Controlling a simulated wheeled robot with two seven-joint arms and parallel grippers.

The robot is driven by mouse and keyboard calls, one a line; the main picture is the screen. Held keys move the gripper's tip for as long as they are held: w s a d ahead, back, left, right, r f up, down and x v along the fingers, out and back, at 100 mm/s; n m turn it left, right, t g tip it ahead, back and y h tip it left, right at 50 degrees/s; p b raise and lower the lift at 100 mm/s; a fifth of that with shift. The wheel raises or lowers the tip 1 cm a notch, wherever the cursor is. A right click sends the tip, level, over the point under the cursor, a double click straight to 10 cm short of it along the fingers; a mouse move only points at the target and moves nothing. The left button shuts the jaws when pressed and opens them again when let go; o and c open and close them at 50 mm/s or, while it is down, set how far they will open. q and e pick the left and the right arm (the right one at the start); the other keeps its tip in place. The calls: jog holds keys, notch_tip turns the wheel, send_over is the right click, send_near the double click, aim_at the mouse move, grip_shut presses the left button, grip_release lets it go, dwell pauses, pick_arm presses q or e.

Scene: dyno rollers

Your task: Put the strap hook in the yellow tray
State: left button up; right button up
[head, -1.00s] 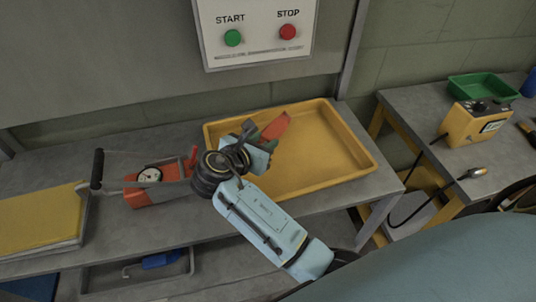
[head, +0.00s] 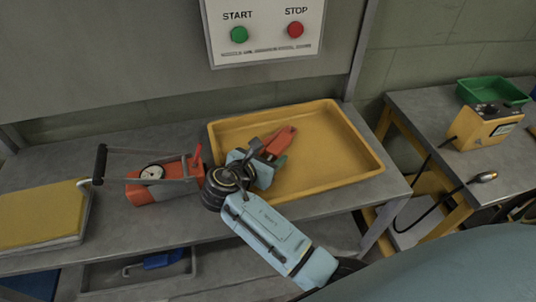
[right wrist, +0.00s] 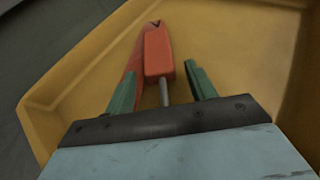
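The strap hook (head: 280,142), an orange-red piece, is inside the yellow tray (head: 364,174), at its left part. In the right wrist view the strap hook (right wrist: 158,52) has a long red arm, a block and a thin grey pin, and appears to rest on the tray floor. My right gripper (head: 271,158) is low over the tray's left part. Its green fingers (right wrist: 162,88) stand apart on either side of the hook's near end, with a gap visible beside the block. The gripper body hides part of the hook in the head view. My left gripper is not in view.
An orange device with a gauge (head: 152,173) and a black-handled frame stands left of the tray. A yellow binder (head: 40,215) lies at the far left. A side bench at right carries a yellow control box (head: 484,128) and a green bin (head: 492,90).

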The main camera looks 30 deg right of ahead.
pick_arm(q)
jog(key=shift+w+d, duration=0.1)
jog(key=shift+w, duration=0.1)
pick_arm(e)
jog(key=shift+r, duration=0.1)
jog(key=p+v, duration=0.2)
jog(key=v, duration=0.9)
jog(key=shift+s+a+r, duration=0.1)
jog(key=shift+a+r, duration=0.05)
jog(key=shift+a, duration=0.05)
jog(key=shift+s+a+r, duration=0.1)
jog(key=shift+a, duration=0.1)
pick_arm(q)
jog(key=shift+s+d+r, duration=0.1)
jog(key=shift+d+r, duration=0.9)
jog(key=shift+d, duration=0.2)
